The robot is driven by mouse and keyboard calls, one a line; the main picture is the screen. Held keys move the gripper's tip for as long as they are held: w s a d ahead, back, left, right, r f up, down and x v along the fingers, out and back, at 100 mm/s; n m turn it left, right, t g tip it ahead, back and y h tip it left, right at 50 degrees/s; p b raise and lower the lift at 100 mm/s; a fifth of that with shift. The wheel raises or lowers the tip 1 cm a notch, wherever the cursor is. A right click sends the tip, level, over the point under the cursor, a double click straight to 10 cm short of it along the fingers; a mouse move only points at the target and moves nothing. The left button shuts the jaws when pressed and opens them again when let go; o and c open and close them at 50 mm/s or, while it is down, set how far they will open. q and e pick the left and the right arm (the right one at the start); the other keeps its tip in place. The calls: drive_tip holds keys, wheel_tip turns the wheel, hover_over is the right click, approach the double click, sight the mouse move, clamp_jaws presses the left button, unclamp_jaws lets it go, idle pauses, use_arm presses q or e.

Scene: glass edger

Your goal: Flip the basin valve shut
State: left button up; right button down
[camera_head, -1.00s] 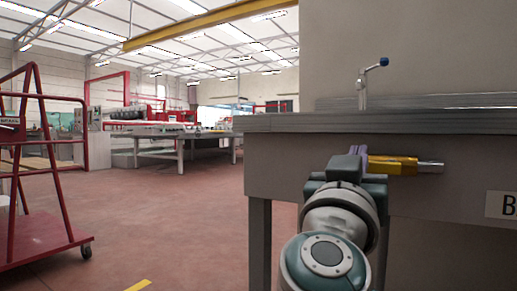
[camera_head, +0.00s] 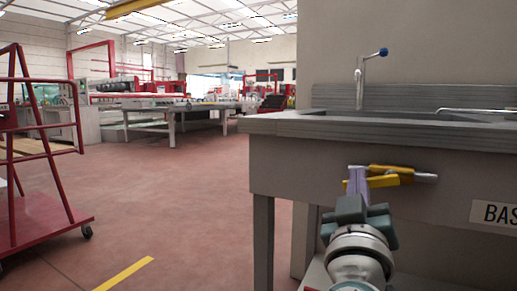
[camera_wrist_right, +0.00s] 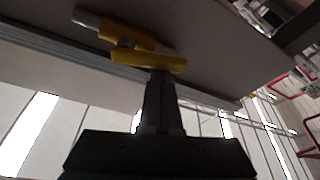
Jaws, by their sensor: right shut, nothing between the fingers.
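The basin valve is on the front panel of the grey basin bench (camera_head: 275,165). It has a yellow body (camera_head: 400,169) on a short silver pipe and a yellow lever (camera_head: 384,181) beside it. The lever lies nearly along the pipe, at a slight angle to it. My right gripper (camera_head: 357,178) is shut and empty, its fingertips at the lever's left end. In the right wrist view the lever (camera_wrist_right: 148,59) and body (camera_wrist_right: 122,33) show just beyond the fingertips (camera_wrist_right: 160,78); I cannot tell if they touch. My left gripper is out of view.
A tap with a blue knob (camera_head: 383,52) rises above the basin. A label reading "BAS" (camera_head: 494,213) is on the front panel. A red cart (camera_head: 40,205) stands at the left. The red floor between cart and bench is clear.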

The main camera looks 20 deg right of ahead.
use_arm(q)
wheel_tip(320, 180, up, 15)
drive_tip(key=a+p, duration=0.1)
drive_tip(key=p, duration=1.2)
use_arm(e)
drive_tip(key=shift+s+d+f+n+g+y, duration=0.1)
drive_tip(key=shift+s+d+f+n+y, duration=0.55)
drive_tip(key=shift+n, duration=2.1)
drive_tip(key=shift+s+d+f+n+g+y, duration=0.15)
drive_tip(key=shift+f+n+y, duration=0.85)
drive_tip(key=shift+n, duration=1.7)
drive_tip(key=shift+s+d+f+n+g+y, duration=0.1)
drive_tip(key=shift+s+d+f+n+y, duration=0.35)
drive_tip(key=shift+n+y, duration=1.5)
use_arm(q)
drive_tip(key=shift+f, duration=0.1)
use_arm(e)
drive_tip(key=shift+a+f+n+h, duration=0.15)
drive_tip(key=shift+n+h, duration=0.65)
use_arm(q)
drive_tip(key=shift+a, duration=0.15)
